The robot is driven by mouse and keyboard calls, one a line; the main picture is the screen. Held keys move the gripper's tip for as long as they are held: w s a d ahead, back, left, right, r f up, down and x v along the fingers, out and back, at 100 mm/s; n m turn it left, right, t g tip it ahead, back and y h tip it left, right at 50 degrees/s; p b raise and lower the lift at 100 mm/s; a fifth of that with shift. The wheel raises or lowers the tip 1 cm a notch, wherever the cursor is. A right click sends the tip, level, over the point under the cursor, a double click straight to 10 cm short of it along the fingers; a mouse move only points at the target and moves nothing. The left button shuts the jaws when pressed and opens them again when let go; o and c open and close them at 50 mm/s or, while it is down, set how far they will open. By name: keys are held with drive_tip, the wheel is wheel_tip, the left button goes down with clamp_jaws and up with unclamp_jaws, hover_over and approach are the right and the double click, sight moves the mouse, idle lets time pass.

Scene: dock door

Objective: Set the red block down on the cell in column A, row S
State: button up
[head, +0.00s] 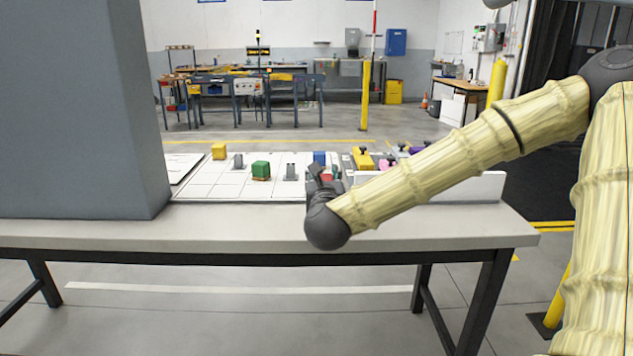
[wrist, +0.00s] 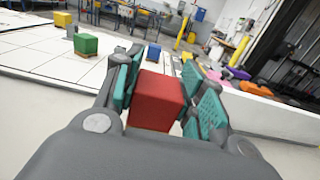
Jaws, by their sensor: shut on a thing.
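My gripper (wrist: 160,100) is shut on the red block (wrist: 156,101), which sits between its two teal-padded fingers in the wrist view. In the head view my gripper (head: 322,188) is over the front right part of the white gridded board (head: 215,190), and only a little of the red block (head: 327,178) shows. The board's cells are marked by thin lines; I cannot read any column or row letters. A large grey panel (head: 80,110) hides the left part of the table in the head view.
A green block (head: 261,170), a yellow block (head: 219,151) and a blue block (head: 319,158) stand on the board, with small grey pieces (head: 291,172) between them. A low white wall (head: 470,187) and several coloured items stand at the right.

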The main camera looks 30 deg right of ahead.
drive_tip(key=x, duration=0.5)
drive_tip(key=f+b+x, duration=0.1)
drive_tip(key=x, duration=0.9)
drive_tip(key=shift+f, duration=0.3)
drive_tip(key=shift+s+f+b, duration=0.1)
drive_tip(key=shift+f+b, duration=0.55)
drive_tip(key=shift+f, duration=1)
drive_tip(key=shift+f, duration=0.1)
drive_tip(key=o, duration=1)
drive_tip(key=p+v, duration=0.1)
drive_tip(key=v, duration=1.1)
